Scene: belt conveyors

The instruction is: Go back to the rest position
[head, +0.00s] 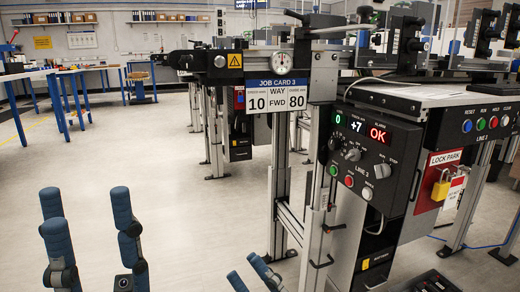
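My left gripper (86,205) is at the lower left, with its two blue padded fingers pointing up and wide apart. Bare floor shows between them, so it is open and empty. My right gripper (243,266) is at the bottom middle, low in front of the conveyor machine. Only the tips of its blue fingers show; they stand apart with nothing seen between them. The rest of it is cut off by the lower edge. Neither gripper visibly touches anything.
A conveyor machine with a control panel (366,160) stands close on the right. A job card (277,96) hangs on its frame. A red lock panel (438,183) with a yellow padlock (440,186) is beside it. Workbenches (60,76) stand far left. The left floor (120,150) is clear.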

